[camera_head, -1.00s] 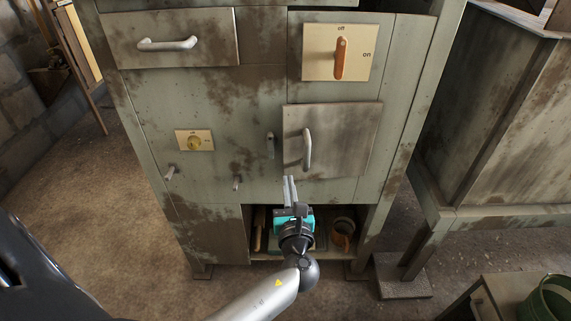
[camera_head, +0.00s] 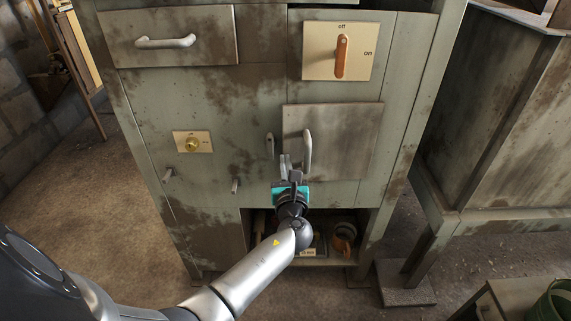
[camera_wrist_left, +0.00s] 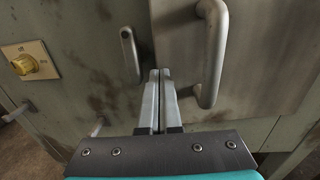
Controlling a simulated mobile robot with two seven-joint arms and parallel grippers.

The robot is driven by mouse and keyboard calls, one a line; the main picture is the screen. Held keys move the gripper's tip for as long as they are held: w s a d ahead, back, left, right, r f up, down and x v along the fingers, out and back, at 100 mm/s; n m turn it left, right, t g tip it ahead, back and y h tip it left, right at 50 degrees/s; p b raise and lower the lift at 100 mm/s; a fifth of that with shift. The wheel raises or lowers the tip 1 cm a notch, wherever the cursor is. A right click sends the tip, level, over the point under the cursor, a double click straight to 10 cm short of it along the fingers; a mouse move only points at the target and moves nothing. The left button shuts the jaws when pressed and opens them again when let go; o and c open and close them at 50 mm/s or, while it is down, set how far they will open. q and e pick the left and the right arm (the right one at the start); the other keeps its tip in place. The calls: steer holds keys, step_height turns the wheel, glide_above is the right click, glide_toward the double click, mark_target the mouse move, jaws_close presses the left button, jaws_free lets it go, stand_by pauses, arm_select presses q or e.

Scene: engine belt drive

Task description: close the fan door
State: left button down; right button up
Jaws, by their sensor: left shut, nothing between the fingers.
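A square grey door panel (camera_head: 345,140) with a vertical bar handle (camera_head: 307,150) is on the cabinet front, right of centre. I take it to be the fan door; how far open it stands I cannot tell. In the left wrist view, the panel (camera_wrist_left: 262,70) and its handle (camera_wrist_left: 212,55) are at the upper right. My left gripper (camera_head: 286,162) is shut and empty, just left of the handle's lower end. In the left wrist view its fingertips (camera_wrist_left: 160,74) point at the cabinet between that handle and a smaller one, with no visible contact. My right gripper is out of view.
The smaller handle (camera_head: 270,146) is left of the door. A yellow knob plate (camera_head: 193,142) and two pegs are farther left. An off/on switch (camera_head: 341,57) is above, beside a drawer (camera_head: 168,42).

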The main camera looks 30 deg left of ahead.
arm_select(q)
steer(key=shift+w+a+r+m+t+h, duration=0.15)
steer(key=shift+w+a+m+t+h, duration=0.5)
steer(key=shift+w+a+h, duration=0.35)
steer(key=shift+r, duration=0.1)
steer(key=shift+a, duration=0.1)
